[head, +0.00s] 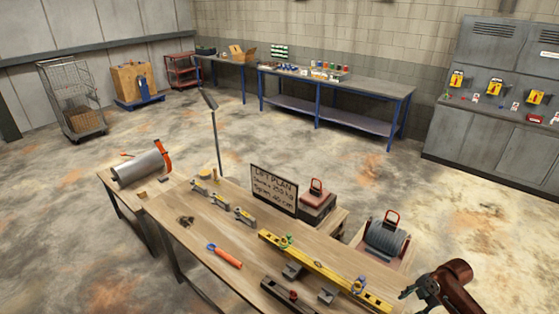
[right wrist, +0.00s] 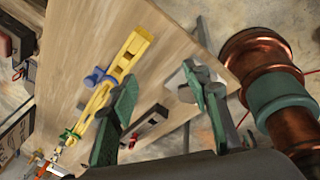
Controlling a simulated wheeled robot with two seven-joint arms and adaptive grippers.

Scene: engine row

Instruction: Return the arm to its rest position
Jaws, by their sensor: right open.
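My right gripper (head: 413,293) is at the lower right of the head view, by the right end of the wooden workbench (head: 190,235). In the right wrist view, the two green fingers of my right gripper (right wrist: 160,84) are spread apart with nothing between them. Beyond the fingers lie the bench top (right wrist: 75,60) and a yellow beam (right wrist: 108,90) with a blue shackle. The gripper appears apart from the beam. My left gripper is not in view.
The yellow beam (head: 325,270) lies along the bench's right part. A lift plan sign (head: 274,190), an orange-handled tool (head: 228,258) and several metal clamps are also on the bench. Open floor (head: 210,120) lies beyond.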

